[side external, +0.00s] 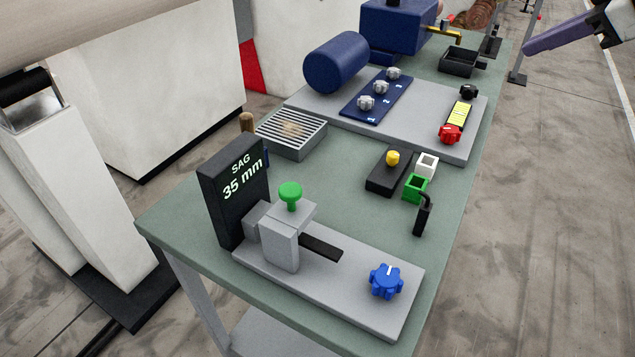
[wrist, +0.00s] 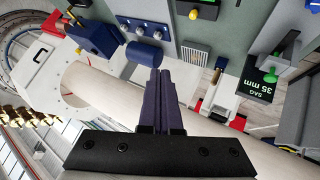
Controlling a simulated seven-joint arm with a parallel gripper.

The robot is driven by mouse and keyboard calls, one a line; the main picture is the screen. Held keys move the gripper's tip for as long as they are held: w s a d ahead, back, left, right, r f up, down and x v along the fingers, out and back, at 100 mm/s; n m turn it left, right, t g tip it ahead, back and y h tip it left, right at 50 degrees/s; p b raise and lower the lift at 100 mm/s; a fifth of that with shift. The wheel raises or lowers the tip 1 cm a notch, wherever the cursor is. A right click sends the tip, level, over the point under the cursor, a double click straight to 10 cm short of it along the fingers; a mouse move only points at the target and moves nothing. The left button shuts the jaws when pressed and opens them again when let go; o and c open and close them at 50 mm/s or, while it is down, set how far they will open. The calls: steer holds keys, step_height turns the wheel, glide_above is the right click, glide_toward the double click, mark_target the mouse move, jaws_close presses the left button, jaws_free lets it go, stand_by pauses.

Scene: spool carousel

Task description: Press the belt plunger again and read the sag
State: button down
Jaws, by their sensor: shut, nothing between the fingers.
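The belt plunger is a green mushroom-shaped button (side external: 290,190) on a grey block at the near end of the table. It also shows in the wrist view (wrist: 270,77) at the right. Beside it stands a black display (side external: 220,205) reading "SAG 35 mm"; it also shows in the wrist view (wrist: 247,98). A dark belt strip (side external: 321,248) sticks out of the block. My gripper (side external: 527,48) is at the upper right of the side view, far from the plunger, touching nothing. Its purple fingers are together and empty in the wrist view (wrist: 160,74).
A blue knob (side external: 386,281) sits on the same grey base plate. Behind are a vented box (side external: 291,133), a black block with a yellow button (side external: 392,158), green (side external: 416,187) and white sockets, and a motor plate with a blue cylinder (side external: 337,62) and red knob (side external: 450,134).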

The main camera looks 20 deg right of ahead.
steer(key=w+a+n+y, duration=0.1)
steer(key=w+a+n, duration=0.1)
steer(key=w+a, duration=0.35)
steer(key=n+g+y, duration=0.2)
steer(key=n+y, duration=0.1)
steer(key=n, duration=0.2)
glide_above(297, 191)
step_height(297, 191, down, 8)
steer(key=shift+f, duration=0.2)
steer(key=shift+f, duration=4.4)
steer(key=shift+f, duration=0.4)
